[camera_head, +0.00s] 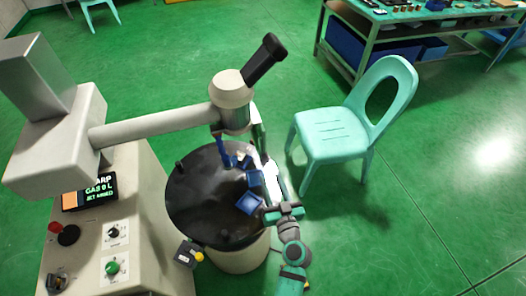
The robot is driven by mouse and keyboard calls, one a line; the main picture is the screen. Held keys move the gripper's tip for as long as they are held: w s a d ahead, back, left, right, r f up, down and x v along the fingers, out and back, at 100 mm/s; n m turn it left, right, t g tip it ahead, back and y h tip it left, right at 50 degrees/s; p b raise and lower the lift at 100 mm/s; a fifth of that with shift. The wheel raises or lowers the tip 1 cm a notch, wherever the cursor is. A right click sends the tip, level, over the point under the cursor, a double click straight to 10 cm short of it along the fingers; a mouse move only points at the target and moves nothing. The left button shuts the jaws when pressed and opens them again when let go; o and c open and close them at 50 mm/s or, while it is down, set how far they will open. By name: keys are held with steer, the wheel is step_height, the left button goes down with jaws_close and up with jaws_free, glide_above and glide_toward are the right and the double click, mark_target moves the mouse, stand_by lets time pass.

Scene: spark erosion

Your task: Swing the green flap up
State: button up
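A narrow pale-green upright piece (258,132) stands just right of the microscope-like head, above the tank's far edge; it may be the green flap, but it is small and partly hidden, so I cannot tell for sure. My gripper (283,211), dark grey and teal, is at the right rim of the round black-topped tank (190,205), below and to the right of that piece, apart from it. A light grey bar (276,181) lies just beyond my gripper. The fingertips are not clear enough to show whether they are open or shut.
Several blue blocks, including one open blue box (249,203), lie on the black tank top. The machine's cream arm (155,128) and eyepiece column (231,98) overhang it. A mint chair (331,133) stands close on the right. Green floor (410,215) is clear at lower right.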

mark_target(263, 151)
steer(key=shift+w+r+n+y, duration=0.3)
steer(key=shift+w+r+y, duration=0.1)
steer(key=shift+w+r, duration=0.7)
steer(key=shift+w, duration=0.2)
steer(key=x, duration=1)
steer(key=shift+w+r, duration=0.1)
steer(key=shift+w, duration=0.05)
jaws_close()
